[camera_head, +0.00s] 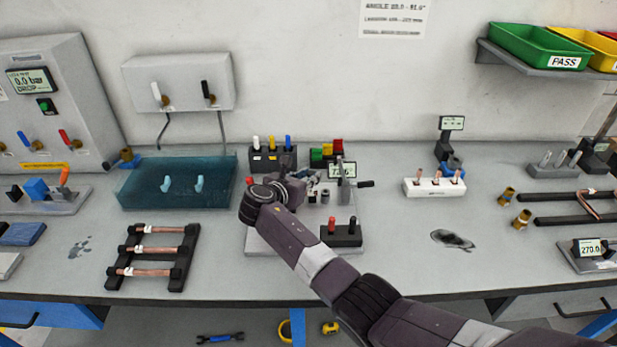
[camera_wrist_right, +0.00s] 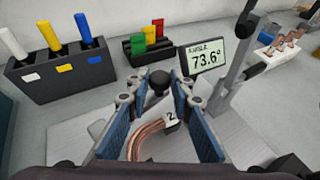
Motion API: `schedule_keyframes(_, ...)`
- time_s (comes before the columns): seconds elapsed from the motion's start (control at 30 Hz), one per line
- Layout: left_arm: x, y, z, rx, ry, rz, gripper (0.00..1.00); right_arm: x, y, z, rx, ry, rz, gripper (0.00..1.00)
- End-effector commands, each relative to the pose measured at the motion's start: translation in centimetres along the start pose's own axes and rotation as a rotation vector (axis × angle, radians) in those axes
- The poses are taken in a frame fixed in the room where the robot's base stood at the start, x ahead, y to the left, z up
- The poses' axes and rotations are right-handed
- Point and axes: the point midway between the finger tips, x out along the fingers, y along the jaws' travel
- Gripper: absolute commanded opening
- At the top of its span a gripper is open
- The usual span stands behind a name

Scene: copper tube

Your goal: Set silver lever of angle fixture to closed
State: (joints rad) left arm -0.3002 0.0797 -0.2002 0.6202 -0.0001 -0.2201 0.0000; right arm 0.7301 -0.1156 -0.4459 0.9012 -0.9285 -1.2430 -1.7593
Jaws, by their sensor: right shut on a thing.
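The angle fixture (camera_head: 262,243) stands on a light base plate in the middle of the bench, with its display (camera_wrist_right: 206,60) reading 73.6°. My right gripper (camera_head: 284,188) is over the fixture. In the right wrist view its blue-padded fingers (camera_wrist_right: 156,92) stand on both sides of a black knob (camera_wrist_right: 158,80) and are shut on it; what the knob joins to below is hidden. A bent copper tube (camera_wrist_right: 150,138) with a "2" tag lies below, between the fingers. A silver upright lever part (camera_wrist_right: 236,62) stands beside the display, right of the gripper. My left gripper is not in view.
A black holder (camera_wrist_right: 62,72) with white, yellow and blue handles stands behind left. A small block with colored pieces (camera_wrist_right: 150,45) is behind the fixture. A tube rack (camera_head: 192,240) and blue bath (camera_head: 135,190) are to the left; a white tube stand (camera_head: 420,189) is to the right.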

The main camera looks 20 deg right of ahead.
Motion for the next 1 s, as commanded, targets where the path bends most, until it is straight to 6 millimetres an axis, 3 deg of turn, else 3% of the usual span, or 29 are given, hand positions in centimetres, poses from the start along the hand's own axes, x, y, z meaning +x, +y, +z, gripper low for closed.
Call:
schedule_keyframes(0.67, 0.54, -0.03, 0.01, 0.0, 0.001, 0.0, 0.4, -0.42, -0.27, -0.32, 0.025, 0.004, -0.061, 0.0)
schedule_keyframes(0.7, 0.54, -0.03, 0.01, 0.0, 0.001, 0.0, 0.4, -0.42, -0.27, -0.32, 0.025, 0.004, -0.061, 0.25)
schedule_keyframes(0.8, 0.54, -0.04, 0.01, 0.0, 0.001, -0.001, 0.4, -0.42, -0.26, -0.3, 0.025, 0.003, -0.061, 0.36)
schedule_keyframes(1.0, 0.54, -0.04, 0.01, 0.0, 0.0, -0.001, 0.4, -0.42, -0.26, -0.25, 0.025, 0.002, -0.06, 0.37)
